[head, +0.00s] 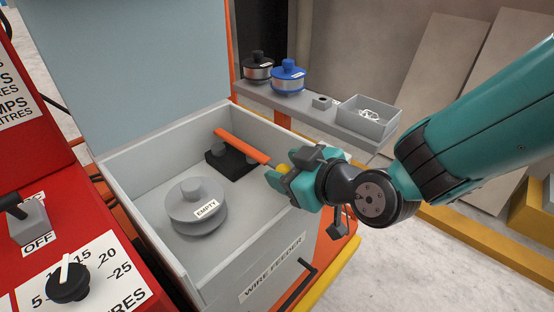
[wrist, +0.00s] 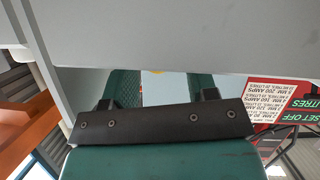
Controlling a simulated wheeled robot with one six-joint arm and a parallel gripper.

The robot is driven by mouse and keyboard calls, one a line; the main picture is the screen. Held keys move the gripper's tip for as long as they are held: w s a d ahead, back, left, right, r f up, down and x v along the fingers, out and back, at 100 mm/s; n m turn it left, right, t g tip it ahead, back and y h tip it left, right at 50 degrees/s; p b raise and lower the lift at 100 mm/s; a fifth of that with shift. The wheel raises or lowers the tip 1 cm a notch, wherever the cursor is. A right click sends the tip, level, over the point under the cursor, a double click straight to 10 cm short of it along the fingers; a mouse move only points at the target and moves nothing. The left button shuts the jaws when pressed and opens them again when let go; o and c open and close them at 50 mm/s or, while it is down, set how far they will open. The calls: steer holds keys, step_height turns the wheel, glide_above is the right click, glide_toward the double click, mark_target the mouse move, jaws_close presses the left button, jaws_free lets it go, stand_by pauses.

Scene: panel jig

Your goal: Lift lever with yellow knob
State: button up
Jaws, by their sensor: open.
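The lever (head: 242,146) is an orange bar rising from a black block (head: 229,163) inside the open grey wire feeder box. Its yellow knob (head: 283,168) shows at the right end, at my gripper. My gripper (head: 281,166) is open, reaching in from the right with its fingers around or beside the knob; I cannot tell if they touch it. In the wrist view, a small yellow patch (wrist: 156,72) shows between the spread fingers, mostly hidden behind a grey panel.
A grey spool marked EMPTY (head: 197,207) sits in the box, left of the lever. The box's walls (head: 262,230) surround both. A shelf (head: 310,112) behind holds a black spool (head: 258,68), a blue spool (head: 288,77) and a grey tray (head: 366,120). A red panel stands left.

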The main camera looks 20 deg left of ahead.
mark_target(253, 156)
steer(key=shift+x, duration=1.55)
steer(key=shift+c, duration=0.3)
jaws_close()
steer(key=shift+r, duration=0.1)
